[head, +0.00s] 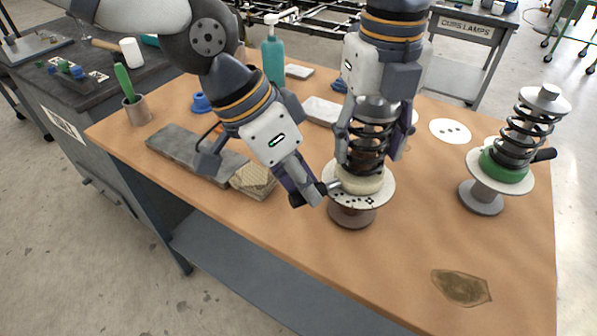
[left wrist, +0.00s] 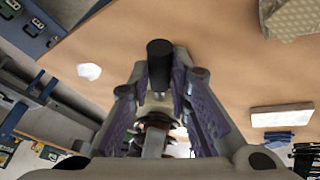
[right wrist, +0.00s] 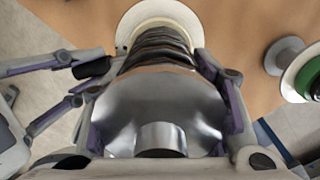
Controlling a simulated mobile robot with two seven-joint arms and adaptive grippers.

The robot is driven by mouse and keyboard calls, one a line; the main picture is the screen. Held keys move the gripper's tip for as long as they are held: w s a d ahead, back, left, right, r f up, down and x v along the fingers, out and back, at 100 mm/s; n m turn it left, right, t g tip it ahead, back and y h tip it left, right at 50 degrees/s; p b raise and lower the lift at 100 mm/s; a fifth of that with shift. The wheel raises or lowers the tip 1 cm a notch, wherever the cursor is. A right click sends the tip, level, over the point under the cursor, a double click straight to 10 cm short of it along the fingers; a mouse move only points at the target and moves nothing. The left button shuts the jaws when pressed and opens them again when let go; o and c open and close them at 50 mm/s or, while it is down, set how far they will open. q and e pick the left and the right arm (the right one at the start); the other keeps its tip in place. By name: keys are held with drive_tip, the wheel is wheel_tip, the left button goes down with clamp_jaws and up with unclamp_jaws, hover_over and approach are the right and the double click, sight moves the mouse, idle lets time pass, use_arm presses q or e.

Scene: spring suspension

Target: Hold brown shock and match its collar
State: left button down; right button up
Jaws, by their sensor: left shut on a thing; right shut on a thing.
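The brown shock, a dark coil spring (head: 370,143) under a silver cap (right wrist: 165,105), stands upright on a brown-based stand (head: 350,217). Its cream collar (head: 362,181) sits at the bottom of the spring, above a pale disc with dark marks. My right gripper (head: 370,150) reaches down from above and is shut around the shock's upper part. My left gripper (head: 309,193) is shut on a black handle (left wrist: 160,62) beside the collar; its fingers partly hide the handle. A second shock (head: 525,130) with a green collar (head: 503,166) and a black handle stands on a grey stand at right.
A grey plate (head: 185,152) and a textured block (head: 254,181) lie left of my left gripper. A teal bottle (head: 272,52) and a cup (head: 137,111) stand further back.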

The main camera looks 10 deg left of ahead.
use_arm(q)
drive_tip(key=shift+s+d+n+t+y, duration=0.15)
drive_tip(key=shift+s+d+n+t, duration=0.15)
drive_tip(key=shift+s+d+n, duration=0.35)
drive_tip(key=shift+s+d+n+t+y, duration=0.15)
drive_tip(key=shift+s+d+n+t, duration=0.15)
drive_tip(key=shift+n, duration=0.55)
use_arm(e)
drive_tip(key=shift+a, duration=0.1)
use_arm(q)
drive_tip(key=c, duration=1.5)
unclamp_jaws()
drive_tip(key=v, duration=1.2)
use_arm(e)
drive_tip(key=o, duration=1.4)
drive_tip(key=shift+c, duration=0.2)
